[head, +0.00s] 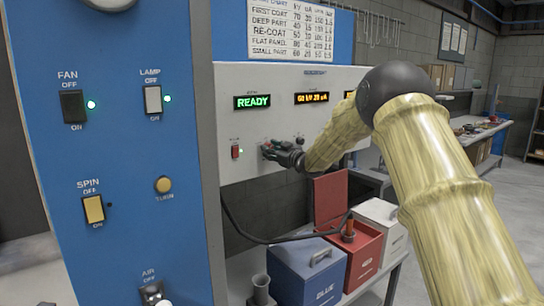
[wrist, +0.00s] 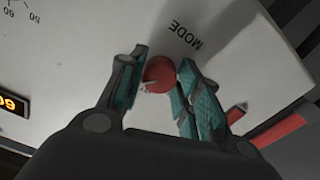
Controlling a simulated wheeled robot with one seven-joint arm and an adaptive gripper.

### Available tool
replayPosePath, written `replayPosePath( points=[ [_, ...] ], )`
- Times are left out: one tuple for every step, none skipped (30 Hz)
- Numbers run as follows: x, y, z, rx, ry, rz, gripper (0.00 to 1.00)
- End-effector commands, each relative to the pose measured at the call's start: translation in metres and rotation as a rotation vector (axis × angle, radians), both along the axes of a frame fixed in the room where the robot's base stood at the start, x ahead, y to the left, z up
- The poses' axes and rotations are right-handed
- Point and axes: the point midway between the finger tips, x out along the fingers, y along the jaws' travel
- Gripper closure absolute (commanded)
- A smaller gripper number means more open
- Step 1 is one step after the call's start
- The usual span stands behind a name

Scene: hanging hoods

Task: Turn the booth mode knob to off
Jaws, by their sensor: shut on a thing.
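The red mode knob (wrist: 158,74) is on the pale control panel (head: 225,120), beside the printed word MODE (wrist: 187,36) in the wrist view. My gripper (wrist: 160,76) is shut on the knob, with one teal-padded finger on each side. A small pale mark shows at the knob's edge, but I cannot read which setting it faces. In the head view my gripper (head: 272,152) is against the panel front and hides the knob.
A red switch (head: 236,151) sits just left of my gripper. READY (head: 252,102) and amber (head: 312,98) displays are above. A blue panel (head: 125,190) with switches stands at left. Blue (head: 308,272) and red (head: 362,255) boxes sit below.

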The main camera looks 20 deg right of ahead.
Motion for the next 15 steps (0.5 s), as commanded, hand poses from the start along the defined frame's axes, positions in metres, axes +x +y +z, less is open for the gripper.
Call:
replayPosePath(
  points=[
    [0.0001,-0.0001,-0.0049,-0.044,-0.016,0.000,0.90],
    [0.0002,0.0004,-0.0050,-0.071,-0.026,0.000,0.90],
    [0.0003,0.0003,-0.0052,-0.107,-0.039,0.000,0.90],
    [0.0003,-0.0001,-0.0053,-0.135,-0.048,0.000,0.90],
    [0.0003,-0.0001,-0.0053,-0.161,-0.057,0.000,0.90],
    [0.0003,-0.0001,-0.0051,-0.196,-0.071,0.000,0.90],
    [0.0003,0.0000,-0.0050,-0.225,-0.082,0.000,0.90],
    [0.0003,0.0000,-0.0048,-0.251,-0.091,0.000,0.90],
    [0.0003,0.0001,-0.0046,-0.285,-0.103,0.000,0.90],
    [0.0003,-0.0002,-0.0045,-0.311,-0.113,0.000,0.90],
    [0.0002,-0.0004,-0.0044,-0.336,-0.122,0.000,0.90],
    [0.0002,0.0002,-0.0042,-0.369,-0.134,0.001,0.90],
    [0.0002,0.0002,-0.0042,-0.393,-0.142,0.001,0.90],
    [0.0003,-0.0001,-0.0042,-0.415,-0.151,0.000,0.90],
    [0.0002,-0.0006,-0.0043,-0.446,-0.162,0.000,0.90]
  ],
)
